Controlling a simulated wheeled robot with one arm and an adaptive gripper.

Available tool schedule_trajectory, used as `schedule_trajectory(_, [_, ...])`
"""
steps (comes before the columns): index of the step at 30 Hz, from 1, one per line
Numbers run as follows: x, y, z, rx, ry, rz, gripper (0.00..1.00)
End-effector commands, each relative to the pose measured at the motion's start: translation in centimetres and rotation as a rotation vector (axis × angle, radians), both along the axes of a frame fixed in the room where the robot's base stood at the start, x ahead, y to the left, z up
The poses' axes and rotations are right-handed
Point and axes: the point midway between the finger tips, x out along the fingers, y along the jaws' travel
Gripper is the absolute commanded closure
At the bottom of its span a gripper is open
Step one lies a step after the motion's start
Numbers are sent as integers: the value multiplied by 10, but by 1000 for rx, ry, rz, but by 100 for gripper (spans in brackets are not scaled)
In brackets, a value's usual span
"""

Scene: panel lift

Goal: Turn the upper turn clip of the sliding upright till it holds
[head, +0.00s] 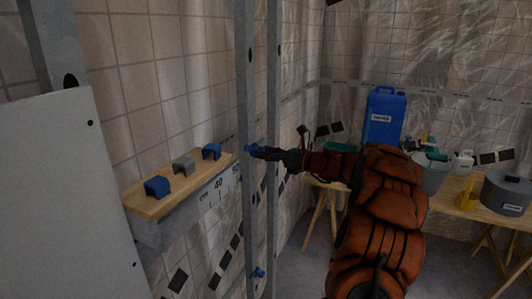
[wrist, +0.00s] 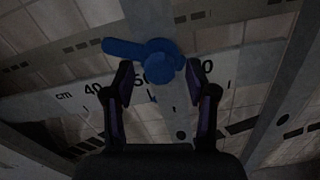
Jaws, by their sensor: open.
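The upper turn clip (head: 249,148) is blue and sits on the sliding upright (head: 248,95), a grey metal profile. In the wrist view the upper turn clip (wrist: 160,58) shows a round hub, with its lever pointing left, crosswise to the upright (wrist: 149,18). My gripper (head: 257,151) is at the clip in the head view. In the wrist view my gripper (wrist: 158,75) is open, one finger on each side below the hub; I cannot tell whether either finger touches it. A lower blue turn clip (head: 258,273) is near the bottom of the upright.
A second metal upright (head: 274,90) stands just right. A wooden shelf (head: 145,208) with two blue blocks and a grey one is at left, above a centimetre scale (head: 218,186). A pale panel (head: 65,200) fills the far left. A table (head: 455,203) with containers is at right.

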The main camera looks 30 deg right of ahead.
Motion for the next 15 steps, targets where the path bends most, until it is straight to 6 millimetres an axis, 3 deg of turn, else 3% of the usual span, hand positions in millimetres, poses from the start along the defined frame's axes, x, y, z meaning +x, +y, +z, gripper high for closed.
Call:
schedule_trajectory(5, [0,0,0,0,0,0,45])
schedule_trajectory(15, [0,0,0,0,0,0,81])
